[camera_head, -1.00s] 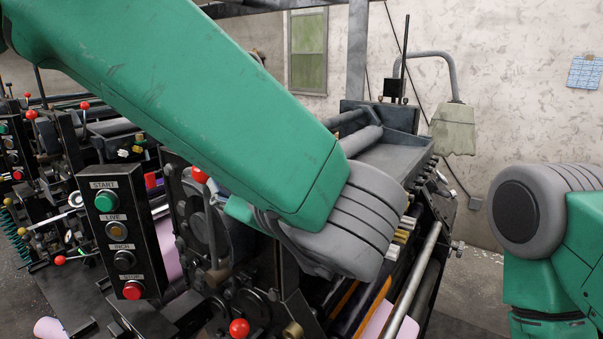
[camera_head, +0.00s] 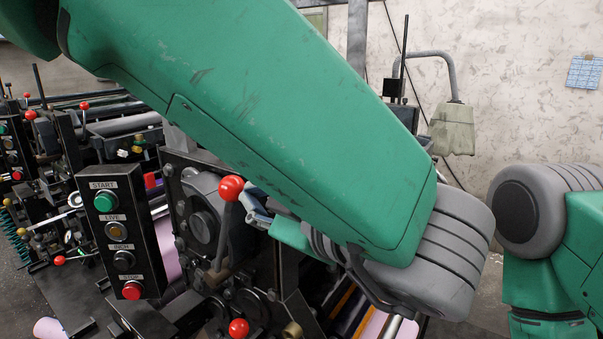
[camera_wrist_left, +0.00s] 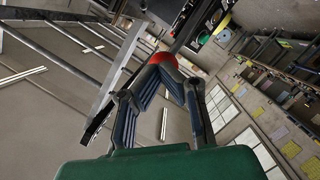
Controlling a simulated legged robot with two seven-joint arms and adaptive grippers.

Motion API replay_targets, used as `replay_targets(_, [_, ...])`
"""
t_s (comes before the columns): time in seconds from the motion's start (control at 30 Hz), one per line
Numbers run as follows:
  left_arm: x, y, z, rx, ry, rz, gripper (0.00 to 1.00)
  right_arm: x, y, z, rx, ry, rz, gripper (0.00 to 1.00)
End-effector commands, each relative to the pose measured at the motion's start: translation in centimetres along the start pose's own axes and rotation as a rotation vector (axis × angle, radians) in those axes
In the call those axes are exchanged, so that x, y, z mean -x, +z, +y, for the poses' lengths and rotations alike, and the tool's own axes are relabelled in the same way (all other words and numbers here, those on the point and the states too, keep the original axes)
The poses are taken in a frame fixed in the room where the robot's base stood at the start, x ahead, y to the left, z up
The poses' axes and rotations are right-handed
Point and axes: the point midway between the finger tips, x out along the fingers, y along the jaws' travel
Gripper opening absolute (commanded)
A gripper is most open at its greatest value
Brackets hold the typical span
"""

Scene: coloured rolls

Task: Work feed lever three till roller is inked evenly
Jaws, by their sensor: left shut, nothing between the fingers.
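A lever with a red ball knob (camera_head: 231,187) stands on the near press, beside the push-button box, its dark stem leaning slightly right. My left gripper (camera_head: 254,208) is just right of the knob, its fingers shut with nothing between them. In the left wrist view the blue-grey fingers (camera_wrist_left: 167,82) meet close to the red knob (camera_wrist_left: 161,60); I cannot tell whether they touch it. Which lever is number three I cannot read. The inking rollers are mostly hidden behind my left arm. My right arm shows at the right edge; its gripper is out of view.
The button box (camera_head: 120,232) with start and stop buttons stands left of the lever. A second red knob (camera_head: 239,328) sits low at the frame's bottom. Another press unit (camera_head: 60,145) is at the left. A plain wall (camera_head: 520,80) is behind.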

Motion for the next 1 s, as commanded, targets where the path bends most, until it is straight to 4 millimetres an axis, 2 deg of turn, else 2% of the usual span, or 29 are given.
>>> replay_targets(0.37, [0.2,0.0,0.1,0.0,0.0,0.0,0.0,0.0,0.0,0.0,0.0,0.0,0.0,0.45])
replay_targets(0.83, [4.3,0.1,1.3,0.002,0.002,0.0,0.0,0.0,0.0,0.0,0.0,0.0,0.0,0.45])
replay_targets(1.0, [5.2,0.2,1.4,-0.003,0.003,0.0,0.0,0.0,0.0,0.0,0.0,0.0,0.0,0.45])
